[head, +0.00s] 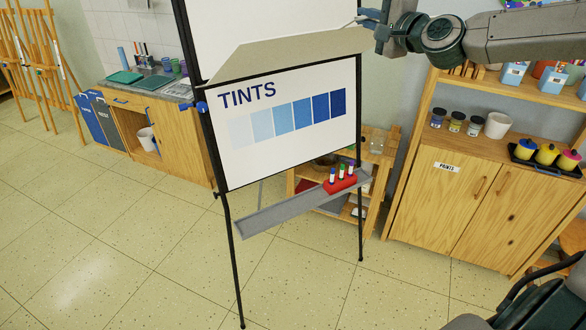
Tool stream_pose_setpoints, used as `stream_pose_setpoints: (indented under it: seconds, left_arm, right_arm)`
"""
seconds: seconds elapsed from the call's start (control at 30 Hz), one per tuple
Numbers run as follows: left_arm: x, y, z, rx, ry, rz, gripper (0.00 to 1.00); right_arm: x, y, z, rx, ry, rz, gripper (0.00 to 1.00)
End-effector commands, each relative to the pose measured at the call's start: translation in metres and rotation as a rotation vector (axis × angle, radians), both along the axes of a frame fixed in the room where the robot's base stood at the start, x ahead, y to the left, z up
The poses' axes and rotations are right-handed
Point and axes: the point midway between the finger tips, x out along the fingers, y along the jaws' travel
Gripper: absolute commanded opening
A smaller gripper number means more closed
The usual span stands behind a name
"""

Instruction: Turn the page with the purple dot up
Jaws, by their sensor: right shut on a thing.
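A black-framed flip chart stands in the middle of the head view. Its lower sheet, the "TINTS" page (290,150), shows a row of blue swatches going from pale to dark. In front of it a lifted page (285,50) has its lower part bent up, with a beige strip of its underside showing. My right gripper (369,20) is shut on the right edge of this lifted page, near the top of the picture. No purple dot shows. The top of the chart is out of view. My left gripper is not in view.
The chart's grey tray (270,213) holds a red marker holder (341,183) with markers. A wooden paints cabinet (455,195) stands to the right, with jars and a paint tray. A sink counter (150,88) is at the left. The floor in front is clear.

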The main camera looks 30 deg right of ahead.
Motion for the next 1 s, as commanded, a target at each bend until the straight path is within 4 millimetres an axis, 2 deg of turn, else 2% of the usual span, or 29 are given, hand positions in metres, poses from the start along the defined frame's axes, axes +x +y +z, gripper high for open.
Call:
stream_pose_setpoints:
  seconds: [0.7,1.0]
  left_arm:
    - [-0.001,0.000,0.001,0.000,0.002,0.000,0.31]
    - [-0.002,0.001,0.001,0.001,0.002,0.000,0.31]
  right_arm:
    - [0.036,0.003,0.053,-0.006,0.001,0.001,0.00]
    - [0.040,0.004,0.059,0.000,0.000,0.002,0.00]
